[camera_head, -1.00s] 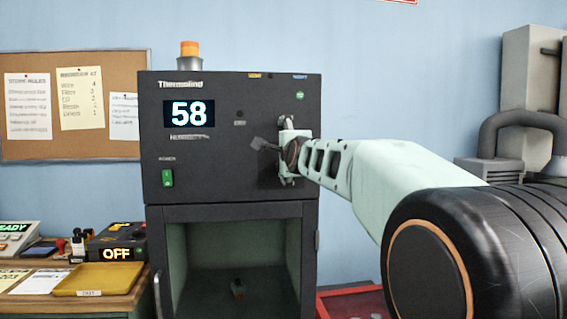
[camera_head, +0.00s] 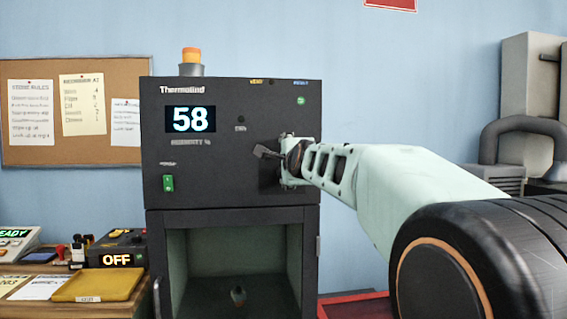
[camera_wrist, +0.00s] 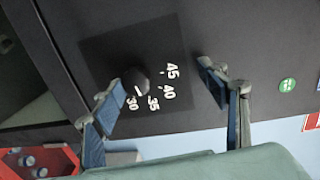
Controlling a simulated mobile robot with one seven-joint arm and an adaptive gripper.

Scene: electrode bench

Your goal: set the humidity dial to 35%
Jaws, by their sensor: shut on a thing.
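The humidity dial (camera_wrist: 135,82) is a dark round knob on a black square plate in the wrist view. Its printed scale (camera_wrist: 153,102) shows 30, 35, 40 and 45. A short white mark on the knob's lower edge points close to 30. My gripper (camera_wrist: 163,92) is shut on the dial, with blue-padded fingers either side of it, though finger contact is hard to see. In the head view my gripper (camera_head: 272,155) is at the cabinet's right front and hides the dial. The display (camera_head: 190,119) on the cabinet (camera_head: 225,170) reads 58, above a "Humidity %" label.
A green switch (camera_head: 168,183) is on the panel's left, above an open-looking chamber (camera_head: 238,255). A desk at left holds a yellow tray (camera_head: 98,285) and a box showing OFF (camera_head: 117,260). A red tray (camera_head: 355,305) is low at right.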

